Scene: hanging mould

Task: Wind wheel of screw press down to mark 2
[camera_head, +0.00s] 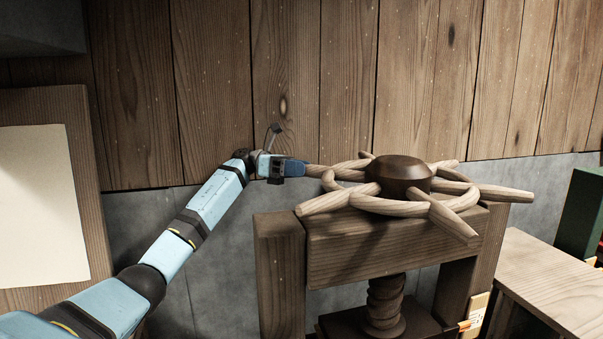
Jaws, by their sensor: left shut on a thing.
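The wooden wheel (440,208) lies flat on top of the screw press, with several handle spokes and a dark round hub (399,176). My left gripper (300,168) is shut on the tip of the wheel's left spoke (317,171). The press frame (375,247) has a heavy top beam and two posts. The threaded screw (384,300) comes down below the beam to a dark plate (340,324). A small pale scale (474,313) with an orange pointer (468,324) is at the lower right post; its marks are too small to read. My right gripper is out of view.
A plank wall (330,80) stands close behind the wheel, above a grey lower wall. A wooden board with a pale sheet (40,205) is at left. A wooden bench (555,285) and a green object (582,215) are at right.

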